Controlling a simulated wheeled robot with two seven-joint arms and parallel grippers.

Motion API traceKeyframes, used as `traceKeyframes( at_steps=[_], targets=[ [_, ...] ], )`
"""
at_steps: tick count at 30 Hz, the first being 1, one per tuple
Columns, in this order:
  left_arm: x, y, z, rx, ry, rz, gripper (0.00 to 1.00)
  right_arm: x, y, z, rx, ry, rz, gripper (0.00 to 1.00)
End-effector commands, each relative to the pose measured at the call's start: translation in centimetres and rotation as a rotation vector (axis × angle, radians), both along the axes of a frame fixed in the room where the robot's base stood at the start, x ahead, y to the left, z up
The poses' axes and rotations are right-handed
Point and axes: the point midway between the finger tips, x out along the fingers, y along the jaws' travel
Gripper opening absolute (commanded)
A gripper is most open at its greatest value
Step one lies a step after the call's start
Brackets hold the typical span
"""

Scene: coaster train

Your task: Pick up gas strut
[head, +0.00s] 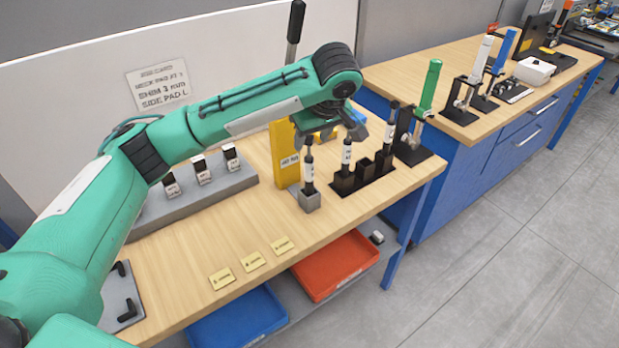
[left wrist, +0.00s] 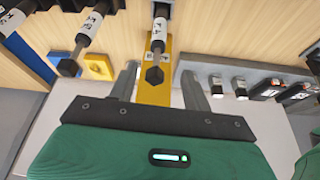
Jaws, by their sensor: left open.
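A gas strut (head: 308,172), dark with a white label, stands upright in a small grey block (head: 310,202). My left gripper (head: 330,133) is open above the struts, pointing down. In the left wrist view its two fingers (left wrist: 159,86) stand apart, and a gas strut (left wrist: 158,35) appears between them, its dark end towards the camera. I see no contact with the fingers. Two more struts stand in a black rack (head: 372,178) to the right, a labelled one (head: 346,155) and a dark one (head: 392,118). My right gripper is not in view.
A yellow labelled block (head: 283,158) stands close behind the struts. A grey holder (head: 205,190) with several labelled parts is to the left. A green tool (head: 428,88) stands at the bench's right end. Yellow tags (head: 252,262) lie in front. Red (head: 335,262) and blue (head: 238,322) trays are below.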

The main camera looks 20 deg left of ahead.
Motion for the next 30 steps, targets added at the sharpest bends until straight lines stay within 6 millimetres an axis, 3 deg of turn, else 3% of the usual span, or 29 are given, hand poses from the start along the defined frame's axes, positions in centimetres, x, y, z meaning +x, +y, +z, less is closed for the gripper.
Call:
traceKeyframes(
  at_steps=[4,8,19,28,30],
  targets=[
    [0.4,0.4,-1.4,-0.001,0.000,0.000,0.49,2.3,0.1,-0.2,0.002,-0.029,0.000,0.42],
    [0.5,0.5,-1.9,0.000,0.000,0.000,0.49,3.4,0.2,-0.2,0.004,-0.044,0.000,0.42],
    [2.6,1.9,-5.7,0.001,0.000,0.000,0.49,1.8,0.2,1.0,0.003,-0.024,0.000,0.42],
    [2.7,2.0,-6.3,-0.001,-0.002,-0.001,0.49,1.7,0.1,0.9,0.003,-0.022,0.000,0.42],
    [2.7,2.0,-6.3,0.000,-0.001,0.000,0.36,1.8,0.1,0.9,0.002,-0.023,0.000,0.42]
  ],
)
